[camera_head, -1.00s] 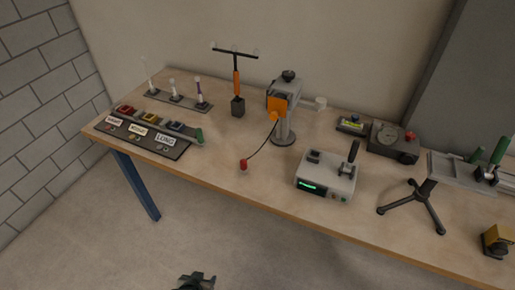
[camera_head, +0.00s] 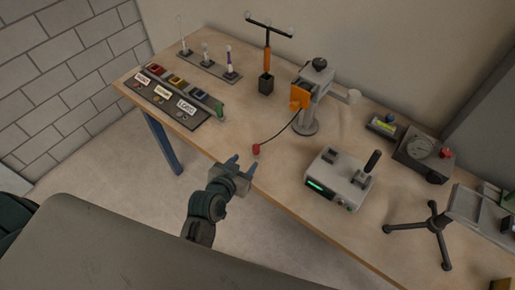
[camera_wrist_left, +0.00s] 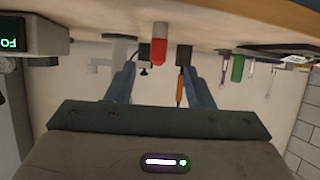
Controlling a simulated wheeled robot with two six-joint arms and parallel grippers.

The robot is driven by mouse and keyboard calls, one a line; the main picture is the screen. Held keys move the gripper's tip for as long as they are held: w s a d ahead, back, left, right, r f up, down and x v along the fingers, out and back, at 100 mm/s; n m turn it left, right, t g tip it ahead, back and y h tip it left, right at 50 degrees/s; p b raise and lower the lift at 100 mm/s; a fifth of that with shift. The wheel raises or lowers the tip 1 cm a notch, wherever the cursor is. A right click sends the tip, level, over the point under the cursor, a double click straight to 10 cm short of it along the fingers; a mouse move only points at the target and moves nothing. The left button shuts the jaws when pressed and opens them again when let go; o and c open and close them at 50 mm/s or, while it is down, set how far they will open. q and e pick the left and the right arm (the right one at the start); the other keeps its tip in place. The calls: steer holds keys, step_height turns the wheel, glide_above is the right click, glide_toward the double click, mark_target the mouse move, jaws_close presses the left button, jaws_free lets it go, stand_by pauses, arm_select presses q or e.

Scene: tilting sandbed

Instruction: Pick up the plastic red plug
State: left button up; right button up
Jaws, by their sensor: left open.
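The red plug (camera_head: 256,150) is at the front part of the wooden table, on the end of a thin black cord that runs to the orange part of a grey stand. My left gripper (camera_head: 243,165) is in front of the table's near edge, just short of the plug, and its fingers are apart with nothing between them. In the left wrist view, the plug (camera_wrist_left: 158,45) with its pale end shows beyond the fingertips, roughly centred between the open blue fingers (camera_wrist_left: 160,74). My right gripper is not in view.
The grey stand (camera_head: 306,118) with the orange part (camera_head: 300,97) is behind the plug. A grey box with a green display (camera_head: 340,180) is to the right. A labelled dark panel (camera_head: 165,98) is at the left. The tabletop around the plug is clear.

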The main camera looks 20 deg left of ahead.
mark_target(254, 151)
arm_select(q)
steer(key=shift+w, duration=0.3)
steer(key=p+x, duration=0.1)
steer(key=x, duration=0.4)
steer(key=shift+d, duration=0.15)
steer(key=shift+w+f+p, duration=0.1)
steer(key=shift+w+p, duration=0.2)
steer(key=shift+w, duration=0.15)
steer(key=p+x, duration=0.1)
steer(key=x, duration=0.3)
steer(key=shift+p, duration=0.35)
steer(key=shift+w+f, duration=0.25)
steer(key=shift+d, duration=0.1)
steer(key=shift+c, duration=0.2)
jaws_close()
